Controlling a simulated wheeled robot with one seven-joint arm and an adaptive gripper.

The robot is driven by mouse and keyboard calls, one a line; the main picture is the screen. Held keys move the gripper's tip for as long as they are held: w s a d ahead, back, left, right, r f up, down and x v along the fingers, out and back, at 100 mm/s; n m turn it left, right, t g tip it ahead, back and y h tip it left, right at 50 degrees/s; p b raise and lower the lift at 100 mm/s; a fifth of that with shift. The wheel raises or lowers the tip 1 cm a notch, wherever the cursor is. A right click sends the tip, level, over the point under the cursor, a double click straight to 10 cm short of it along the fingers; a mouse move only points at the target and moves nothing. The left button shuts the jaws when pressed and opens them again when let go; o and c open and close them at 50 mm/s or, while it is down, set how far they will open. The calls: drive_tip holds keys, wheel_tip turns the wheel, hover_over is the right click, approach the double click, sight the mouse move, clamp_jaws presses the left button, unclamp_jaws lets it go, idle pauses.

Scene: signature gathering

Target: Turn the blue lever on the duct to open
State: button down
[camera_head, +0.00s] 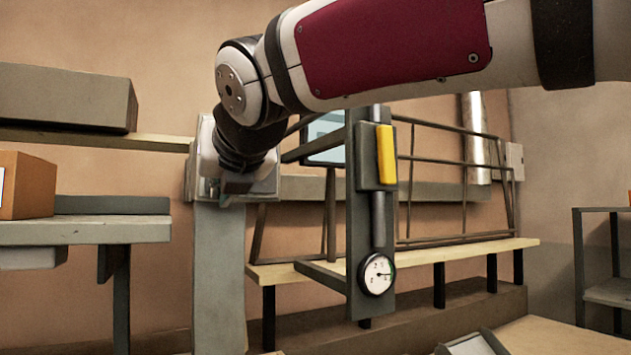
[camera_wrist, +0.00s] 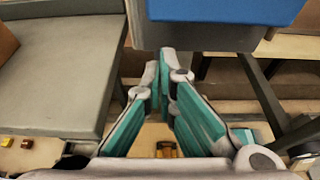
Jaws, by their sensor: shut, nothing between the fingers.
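My gripper (camera_wrist: 166,62) has teal fingers that come together at the tips, with nothing between them. In the wrist view a large blue surface (camera_wrist: 225,9) fills the top right, above and just beyond the fingertips; I cannot tell whether it is the lever. A grey face lies directly below it. In the head view my gripper (camera_head: 236,186) is in front of a pale grey box (camera_head: 205,140) on a grey post (camera_head: 217,270). My wrist hides much of that box, and no blue lever shows clearly there.
Right of the post, a dark upright panel (camera_head: 358,225) carries a yellow handle (camera_head: 387,155) and a round gauge (camera_head: 377,274). A grey table (camera_head: 90,231) with a cardboard box (camera_head: 25,185) stands at left. A wooden bench (camera_head: 420,256) with metal rails runs behind.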

wheel_tip(320, 180, up, 2)
drive_tip(key=shift+s+r+p, duration=0.15)
drive_tip(key=shift+p, duration=0.2)
